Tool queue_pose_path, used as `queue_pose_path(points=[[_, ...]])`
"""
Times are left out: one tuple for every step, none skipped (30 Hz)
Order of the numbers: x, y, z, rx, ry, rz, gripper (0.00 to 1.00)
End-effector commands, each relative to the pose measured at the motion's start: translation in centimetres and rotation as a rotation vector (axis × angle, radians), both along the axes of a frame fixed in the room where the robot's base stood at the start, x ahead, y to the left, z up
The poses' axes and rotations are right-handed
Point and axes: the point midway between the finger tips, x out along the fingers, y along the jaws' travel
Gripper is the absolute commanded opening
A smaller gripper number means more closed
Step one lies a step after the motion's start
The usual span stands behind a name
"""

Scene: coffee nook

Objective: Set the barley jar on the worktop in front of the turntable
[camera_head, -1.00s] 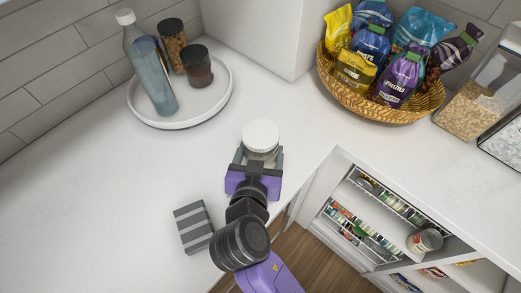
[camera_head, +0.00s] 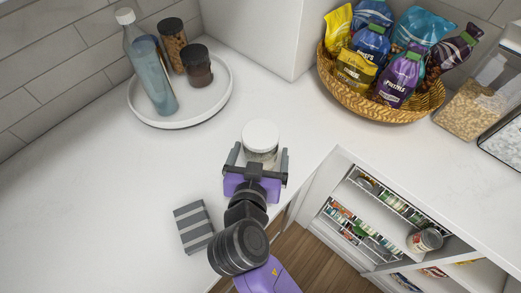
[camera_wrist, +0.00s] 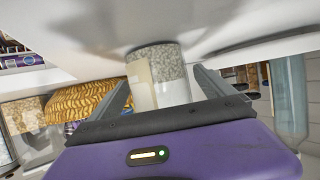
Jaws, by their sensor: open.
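The barley jar (camera_head: 261,136), clear with a white lid and pale grain inside, stands upright on the white worktop (camera_head: 120,200) near its front corner. It also shows upside down in the wrist view (camera_wrist: 157,62), with a pale label on its side. My gripper (camera_head: 259,156) is open, its fingers on either side of the jar with gaps visible. The turntable (camera_head: 155,122), a round white tray, is behind and to the left of the jar. It holds a clear bottle (camera_head: 150,75) and two dark-lidded jars (camera_head: 172,48), (camera_head: 197,68).
A grey striped block (camera_head: 194,227) lies on the worktop left of my arm. A wicker basket (camera_head: 395,114) of snack bags stands at the back right beside clear grain containers (camera_head: 470,108). An open cabinet (camera_head: 350,200) is below right. The left worktop is clear.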

Motion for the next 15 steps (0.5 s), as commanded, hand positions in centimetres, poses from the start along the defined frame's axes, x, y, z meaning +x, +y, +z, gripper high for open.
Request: queue_pose_path(points=[[-0.9,0.2,0.1,0.002,0.000,0.004,0.93],[-1.4,0.2,0.3,0.002,0.001,0.004,0.93],[-2.1,0.2,0.5,0.002,0.001,0.004,0.93],[-2.7,0.3,0.8,0.003,0.001,0.004,0.93],[-3.3,0.3,1.1,0.001,0.000,0.004,0.93],[-4.1,0.4,1.4,0.002,0.001,0.004,0.93],[-4.7,0.4,1.6,0.002,0.001,0.005,0.93],[-5.3,0.5,1.9,0.002,0.001,0.005,0.93],[-6.0,0.5,2.2,0.002,0.000,0.005,0.93],[-6.6,0.6,2.4,0.002,0.001,0.005,0.93],[-7.1,0.6,2.7,0.002,0.001,0.004,0.93],[-7.7,0.6,2.9,0.002,0.001,0.004,0.93],[-8.1,0.6,3.1,0.001,0.002,0.003,0.93],[-8.5,0.7,3.3,0.002,0.001,0.004,0.93],[-9.0,0.8,3.5,0.001,0.000,0.004,0.93]])
